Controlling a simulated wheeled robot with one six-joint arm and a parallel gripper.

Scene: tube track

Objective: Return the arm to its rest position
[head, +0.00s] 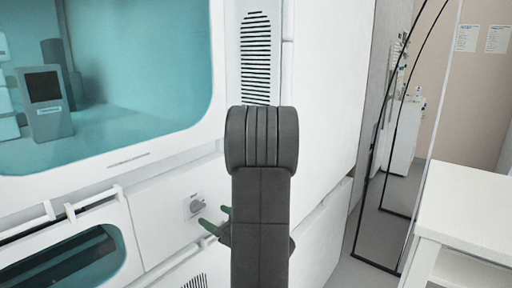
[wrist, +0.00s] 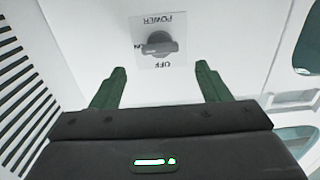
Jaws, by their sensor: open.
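My gripper (wrist: 160,85) is open and empty in the wrist view, with its two green fingers spread apart. In the head view, the green fingertips (head: 218,217) show to the left of my dark arm, which hides most of the gripper. A grey power knob (wrist: 160,45) on a pale plate marked POWER and OFF lies beyond the fingers, apart from them. The knob also shows in the head view (head: 197,205), low on the white machine front.
The white machine (head: 325,95) with a large teal window (head: 130,60) fills the left and middle. A lower hatch with a handle (head: 60,222) sticks out at the lower left. A white table (head: 470,205) stands at the right, with dark curved frames (head: 405,130) behind it.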

